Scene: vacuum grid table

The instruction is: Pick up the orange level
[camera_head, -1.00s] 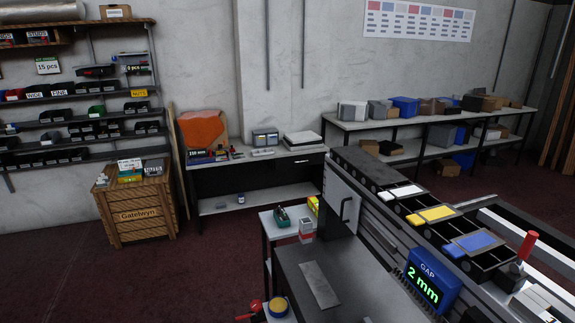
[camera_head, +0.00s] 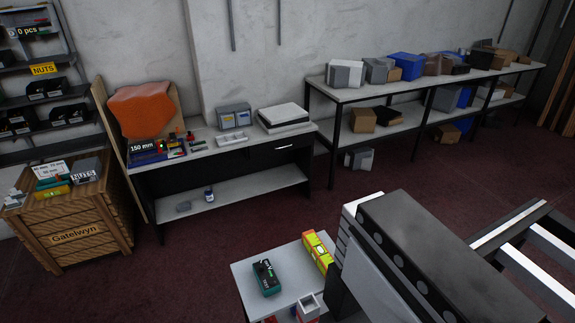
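A yellow and orange bar (camera_head: 318,252), which looks like the level, lies on the small light-grey side table (camera_head: 248,268) at the bottom centre. It lies near the table's far right edge, close to the machine. A dark green and black device (camera_head: 266,276) lies to its left on the same table, apart from it. Neither of my grippers is in view.
A large dark machine (camera_head: 420,255) with rails fills the lower right beside the small table. A workbench (camera_head: 225,150), a wooden crate (camera_head: 75,230) and a long shelf table (camera_head: 355,95) stand along the wall. Dark red floor between them is clear.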

